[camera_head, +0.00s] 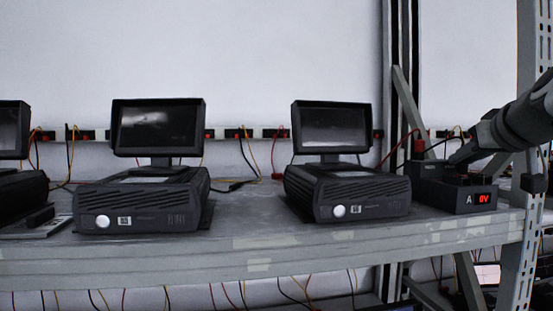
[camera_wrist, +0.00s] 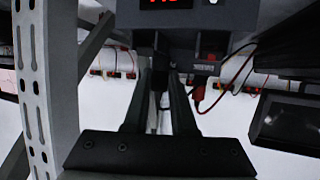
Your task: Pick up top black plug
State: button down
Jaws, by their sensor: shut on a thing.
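A dark meter box with a red digital display (camera_head: 484,199) sits at the right end of the shelf. It also shows inverted at the top of the wrist view (camera_wrist: 225,18). My gripper (camera_head: 458,163) reaches in from the right, just above the back of the box. In the wrist view its two fingers (camera_wrist: 161,72) close around the black plug (camera_wrist: 160,66) at the box. The plug is mostly hidden between them, and a dark cable hangs between the fingers. I cannot tell whether the plug is still seated. A red plug (camera_wrist: 207,83) with a red wire is beside the fingers.
Two black units with small screens, one in the middle (camera_head: 345,192) and one further left (camera_head: 142,200), stand on the grey shelf (camera_head: 250,232). A perforated upright post (camera_head: 525,200) stands close to my arm. Loose wires and a socket strip run along the wall.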

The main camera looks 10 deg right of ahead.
notch_tip(320, 180, up, 9)
jog(key=p, duration=0.1)
dwell(0.3)
jog(key=shift+f, duration=0.1)
